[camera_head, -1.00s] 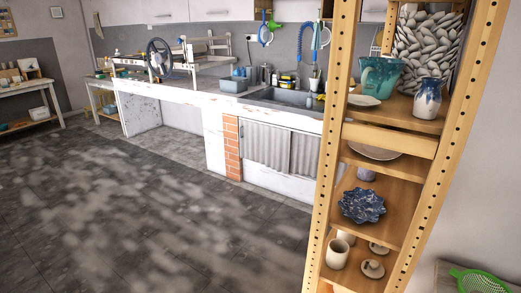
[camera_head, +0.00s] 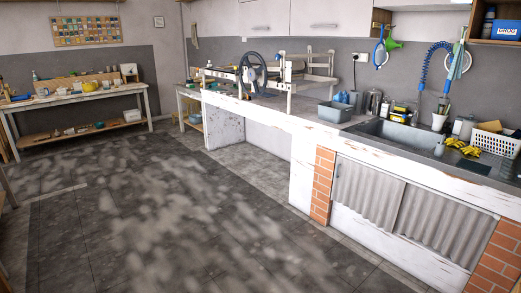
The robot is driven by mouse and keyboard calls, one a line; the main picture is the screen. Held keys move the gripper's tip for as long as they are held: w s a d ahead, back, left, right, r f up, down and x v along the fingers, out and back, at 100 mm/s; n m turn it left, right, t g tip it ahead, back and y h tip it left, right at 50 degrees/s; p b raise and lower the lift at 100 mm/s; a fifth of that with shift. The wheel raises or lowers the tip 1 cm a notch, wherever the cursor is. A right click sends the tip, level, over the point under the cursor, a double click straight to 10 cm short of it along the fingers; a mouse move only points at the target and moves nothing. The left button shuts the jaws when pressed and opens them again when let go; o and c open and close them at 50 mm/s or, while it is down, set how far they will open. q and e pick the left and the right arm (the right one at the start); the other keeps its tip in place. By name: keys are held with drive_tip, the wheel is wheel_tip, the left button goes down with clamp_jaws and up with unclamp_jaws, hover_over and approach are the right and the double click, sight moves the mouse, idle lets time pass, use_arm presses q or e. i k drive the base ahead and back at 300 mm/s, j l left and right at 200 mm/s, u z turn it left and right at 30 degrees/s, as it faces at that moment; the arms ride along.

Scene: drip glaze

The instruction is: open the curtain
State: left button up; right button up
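A grey pleated curtain hangs under the sink counter at the right of the head view, in two panels. The left panel (camera_head: 366,190) and the right panel (camera_head: 440,225) meet near the middle and cover most of the opening. A white board runs below them, and brick pillars stand at both sides. Neither of my grippers is in view.
The sink (camera_head: 405,132) and a white basket (camera_head: 494,140) are on the counter above the curtain. A wheeled machine (camera_head: 252,73) stands on the counter further left. A work table (camera_head: 75,98) is at the back left. The tiled floor (camera_head: 170,215) before the counter is clear.

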sight(377, 195)
drive_tip(key=i, duration=2.45)
